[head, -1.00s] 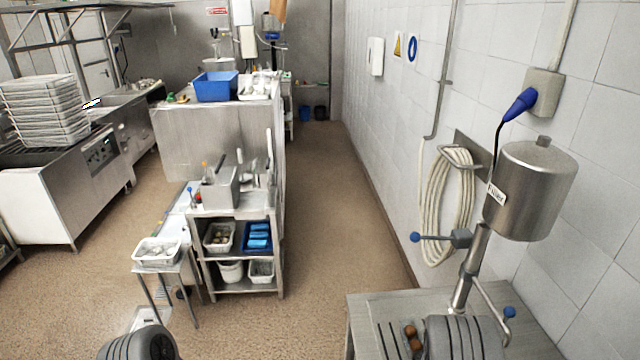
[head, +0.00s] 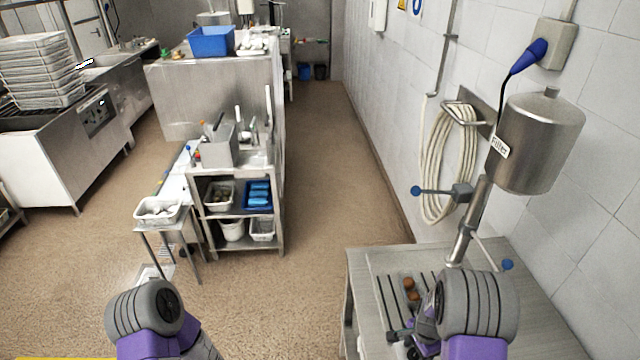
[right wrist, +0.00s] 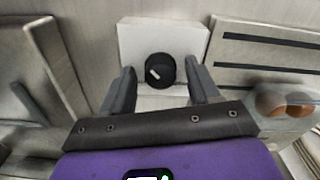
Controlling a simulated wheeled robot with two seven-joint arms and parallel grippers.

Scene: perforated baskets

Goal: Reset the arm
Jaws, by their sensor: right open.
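My right gripper (right wrist: 162,72) is open in the right wrist view. Its two dark fingers stand to either side of a round black knob with a white mark (right wrist: 160,70) on a pale box face; I cannot tell whether they touch it. In the head view my right gripper (head: 407,338) is small and partly hidden by my arm, low over the left side of the metal table (head: 545,325). My left arm shows at the bottom left of the head view, but its gripper is out of view.
A steel filler tank (head: 540,140) stands on the table, with brown round items (head: 410,289) on the slotted top. A coiled hose (head: 450,165) hangs on the right wall. A shelf unit (head: 238,210) and small stand (head: 165,230) are left. The central aisle floor is clear.

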